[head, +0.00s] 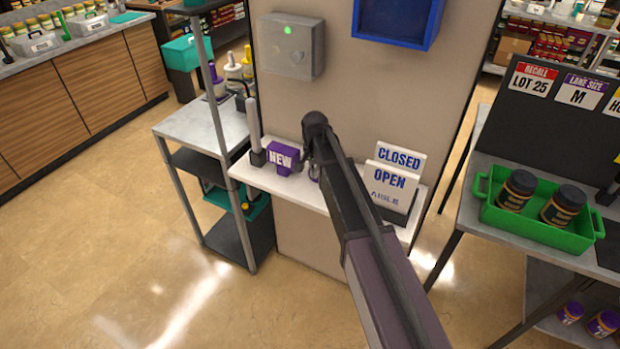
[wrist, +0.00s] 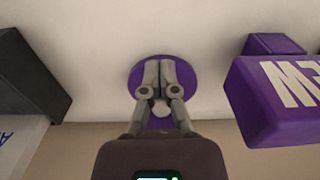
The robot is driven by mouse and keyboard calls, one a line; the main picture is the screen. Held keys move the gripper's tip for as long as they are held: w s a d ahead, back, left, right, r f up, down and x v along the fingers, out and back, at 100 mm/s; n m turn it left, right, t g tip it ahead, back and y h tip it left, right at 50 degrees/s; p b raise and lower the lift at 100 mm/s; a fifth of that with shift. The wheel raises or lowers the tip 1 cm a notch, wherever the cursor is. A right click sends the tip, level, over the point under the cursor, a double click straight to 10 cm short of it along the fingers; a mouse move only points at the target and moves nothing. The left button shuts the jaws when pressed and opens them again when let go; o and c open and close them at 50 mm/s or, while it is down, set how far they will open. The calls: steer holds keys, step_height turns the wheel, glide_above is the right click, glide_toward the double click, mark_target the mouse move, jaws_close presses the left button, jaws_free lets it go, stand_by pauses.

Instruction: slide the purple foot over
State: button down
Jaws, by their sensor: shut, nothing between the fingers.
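A flat purple disc (wrist: 191,80), which I take as the purple foot, lies on the white shelf in the wrist view. My gripper (wrist: 160,68) is shut and empty, with its fingers over the middle of the disc. I cannot tell whether the fingertips touch it. A small pale round piece (wrist: 160,109) shows between the finger links. In the head view my gripper (head: 313,168) points down at the shelf and hides most of the disc.
CLOSED and OPEN signs (head: 390,180) stand in a dark holder at the right. A wall rises behind.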

steer(key=w, duration=0.1)
steer(key=w+d, duration=0.1)
steer(key=w, duration=0.2)
steer(key=shift+w+d, duration=0.15)
steer(key=shift+d, duration=0.25)
steer(key=shift+s+a, duration=0.25)
steer(key=shift+s, duration=0.55)
steer(key=shift+s+a+r+p, duration=0.25)
steer(key=shift+s+r, duration=0.05)
steer(key=shift+s, duration=0.3)
steer(key=shift+s+a+r+p, duration=0.2)
steer(key=shift+s+a+r, duration=0.05)
steer(key=shift+s, duration=0.3)
steer(key=shift+w+r+p, duration=0.15)
steer(key=shift+r+p, duration=0.4)
steer(key=shift+p, duration=0.2)
step_height(320, 180, up, 8)
steer(key=p, duration=0.7)
steer(key=shift+f+p, duration=0.15)
steer(key=shift+p, duration=0.15)
